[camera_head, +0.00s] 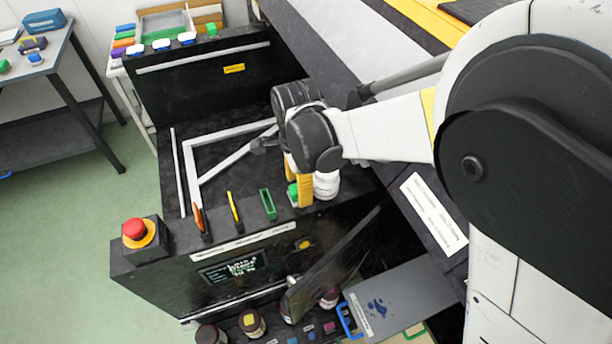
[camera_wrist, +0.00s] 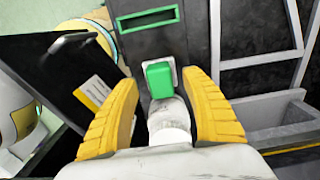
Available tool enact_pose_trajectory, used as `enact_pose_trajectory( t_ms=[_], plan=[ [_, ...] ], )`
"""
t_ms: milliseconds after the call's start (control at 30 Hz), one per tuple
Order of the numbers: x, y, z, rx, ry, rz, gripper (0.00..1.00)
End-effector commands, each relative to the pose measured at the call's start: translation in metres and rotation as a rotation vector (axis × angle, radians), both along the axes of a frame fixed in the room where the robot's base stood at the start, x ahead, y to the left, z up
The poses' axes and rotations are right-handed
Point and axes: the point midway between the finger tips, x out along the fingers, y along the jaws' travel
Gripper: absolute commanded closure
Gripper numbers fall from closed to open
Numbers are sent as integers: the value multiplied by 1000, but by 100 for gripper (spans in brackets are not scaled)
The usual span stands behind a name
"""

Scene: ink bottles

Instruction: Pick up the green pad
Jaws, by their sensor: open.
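The green pad (camera_wrist: 159,74) sits on a light square mount on the dark machine top, in the middle of the wrist view. My gripper (camera_wrist: 162,86) is open, with its yellow fingers to the left and right of the pad and visible gaps between. In the head view, my gripper (camera_head: 298,190) points down at the front edge of the machine top. A green patch (camera_head: 293,194) shows beside a finger there, mostly hidden. I cannot tell whether the fingers reach down to the pad's height.
A green-framed slot (camera_head: 268,204) lies beside the pad's place, with yellow and orange ones further left. A red button (camera_head: 134,229) stands at the machine's left corner. Several ink bottles (camera_head: 251,323) stand below the front. A grey tilted panel (camera_head: 335,262) is near.

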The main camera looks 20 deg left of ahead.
Motion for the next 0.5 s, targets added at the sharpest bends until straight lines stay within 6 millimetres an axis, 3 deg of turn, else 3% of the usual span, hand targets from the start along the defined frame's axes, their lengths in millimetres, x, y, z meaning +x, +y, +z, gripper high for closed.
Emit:
enact_pose_trajectory(
  t_ms=[33,133,367,500],
  plan=[
    [0,0,-13,0,0,0,44],
    [0,0,-24,0,0,0,44],
    [0,0,-24,0,0,0,44],
    [0,0,-24,0,0,0,86]
  ],
)
